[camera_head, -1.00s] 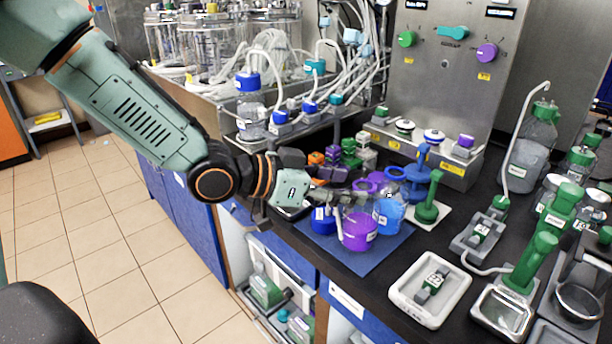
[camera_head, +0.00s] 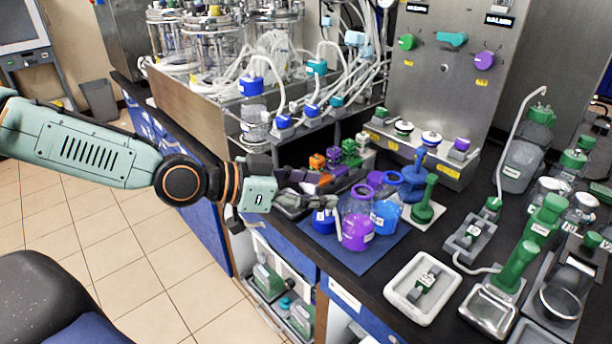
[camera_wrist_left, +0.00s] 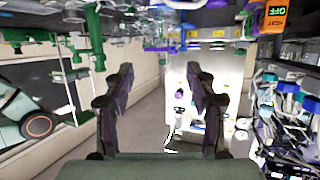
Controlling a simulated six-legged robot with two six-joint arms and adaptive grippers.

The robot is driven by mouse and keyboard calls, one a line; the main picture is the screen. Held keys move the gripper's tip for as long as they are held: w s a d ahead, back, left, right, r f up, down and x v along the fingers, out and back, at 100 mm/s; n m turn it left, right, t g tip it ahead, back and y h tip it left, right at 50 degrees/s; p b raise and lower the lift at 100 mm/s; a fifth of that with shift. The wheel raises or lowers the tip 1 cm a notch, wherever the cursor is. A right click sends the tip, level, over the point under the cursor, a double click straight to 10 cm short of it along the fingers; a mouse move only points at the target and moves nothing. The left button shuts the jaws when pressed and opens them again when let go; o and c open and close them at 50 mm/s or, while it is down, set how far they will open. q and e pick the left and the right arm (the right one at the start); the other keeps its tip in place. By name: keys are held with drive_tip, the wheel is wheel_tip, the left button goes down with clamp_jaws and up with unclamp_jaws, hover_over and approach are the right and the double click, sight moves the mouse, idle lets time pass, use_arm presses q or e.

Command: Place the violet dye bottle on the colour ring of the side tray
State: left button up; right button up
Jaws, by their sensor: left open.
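The violet dye bottle (camera_head: 358,228) stands upright on a blue mat (camera_head: 372,258) near the bench's front edge. It has clear upper walls and a violet collar. A blue dye bottle (camera_head: 386,214) stands close to its right, and a blue-capped item (camera_head: 322,222) to its left. My left gripper (camera_head: 333,194) is open, left of the violet bottle's upper part, with its fingers pointing right. In the left wrist view its two fingers (camera_wrist_left: 160,82) are spread with nothing between them. I cannot make out which part is the side tray's colour ring. My right gripper is not in view.
A white tray (camera_head: 428,288) holding a green-and-grey part lies to the right. A green-handled tool (camera_head: 424,200) stands behind the bottles. Coloured blocks (camera_head: 340,160) sit behind the gripper. The steel panel (camera_head: 445,70) rises at the back. Dark bench shows around the white tray.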

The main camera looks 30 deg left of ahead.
use_arm(q)
drive_tip(key=shift+p+v, duration=0.8)
drive_tip(key=shift+p, duration=0.75)
drive_tip(key=shift+s+d, duration=0.1)
